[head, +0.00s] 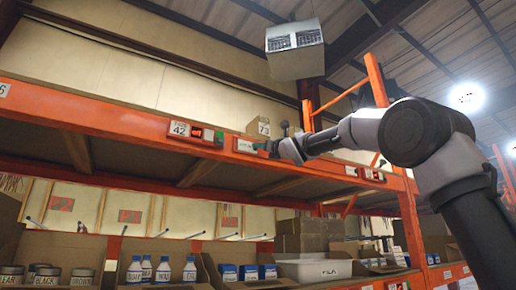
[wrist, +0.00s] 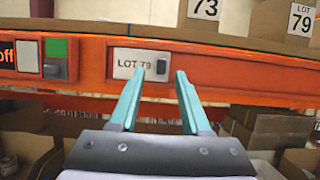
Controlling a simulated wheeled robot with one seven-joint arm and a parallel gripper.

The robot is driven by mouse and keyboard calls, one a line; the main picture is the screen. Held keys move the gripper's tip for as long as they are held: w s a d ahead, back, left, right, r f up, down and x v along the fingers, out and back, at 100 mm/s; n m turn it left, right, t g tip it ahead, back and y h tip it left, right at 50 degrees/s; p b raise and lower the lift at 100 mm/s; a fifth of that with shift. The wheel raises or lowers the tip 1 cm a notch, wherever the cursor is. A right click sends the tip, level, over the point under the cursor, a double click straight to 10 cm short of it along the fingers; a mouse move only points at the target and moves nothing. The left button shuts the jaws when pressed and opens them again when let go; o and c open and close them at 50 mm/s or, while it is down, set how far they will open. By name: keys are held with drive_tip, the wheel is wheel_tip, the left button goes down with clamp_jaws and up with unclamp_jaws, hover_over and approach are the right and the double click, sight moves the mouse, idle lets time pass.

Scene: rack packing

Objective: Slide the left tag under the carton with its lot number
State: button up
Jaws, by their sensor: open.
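A white tag reading LOT 79 (wrist: 133,66), with a small dark block (wrist: 161,68) at its right end, sits on the front of the orange shelf beam (wrist: 235,73). The tag also shows in the head view (head: 245,146). A carton labelled LOT 79 (wrist: 301,19) stands on the shelf at the upper right of the wrist view, to the right of the tag. A carton labelled 73 (wrist: 205,9) stands between them. My gripper (wrist: 158,76) is open, its teal fingers either side of the dark block. Whether they touch it, I cannot tell.
Left of the tag on the beam are an "off" sign, a white switch (wrist: 27,56) and a green-and-grey piece (wrist: 55,60). A 42 label (head: 179,129) is farther left. Bottles, jars and boxes fill the lower shelf. A grey box (head: 296,50) hangs above.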

sight(249, 146)
drive_tip(key=shift+x, duration=1.7)
clamp_jaws()
